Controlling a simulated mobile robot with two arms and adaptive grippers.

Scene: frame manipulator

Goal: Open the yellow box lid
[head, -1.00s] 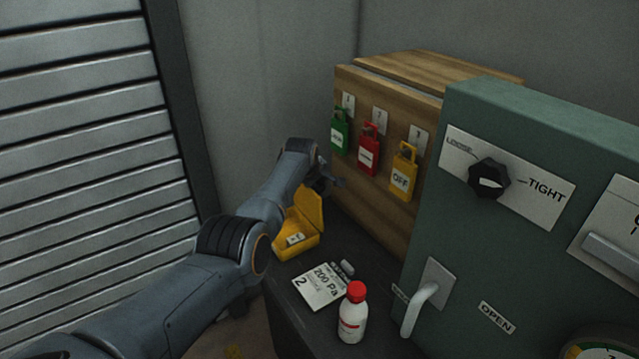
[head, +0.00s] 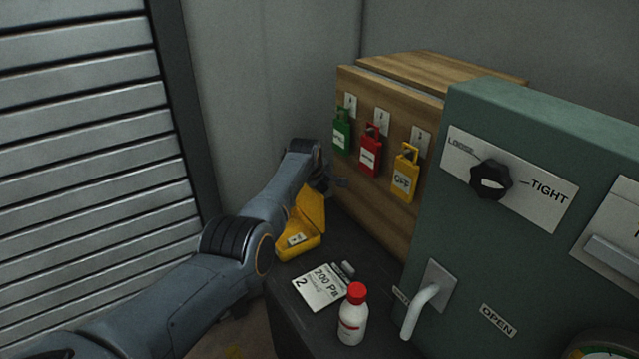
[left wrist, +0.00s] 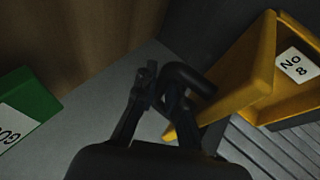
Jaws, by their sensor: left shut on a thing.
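The small yellow box (head: 297,243) stands on the dark bench top at the left, with a white label inside. Its lid (head: 309,207) is raised and tilted up from the box; in the left wrist view the lid (left wrist: 247,68) leans at the right, beside the box's open body (left wrist: 300,98) with a label reading "NO 8". My left gripper (head: 338,182) is at the far side of the lid, partly hidden by its own wrist. My right gripper does not show.
A wooden cabinet (head: 386,218) with green, red and yellow tags (head: 404,175) stands close behind the gripper. A green panel (head: 480,240) with a knob is at the right.

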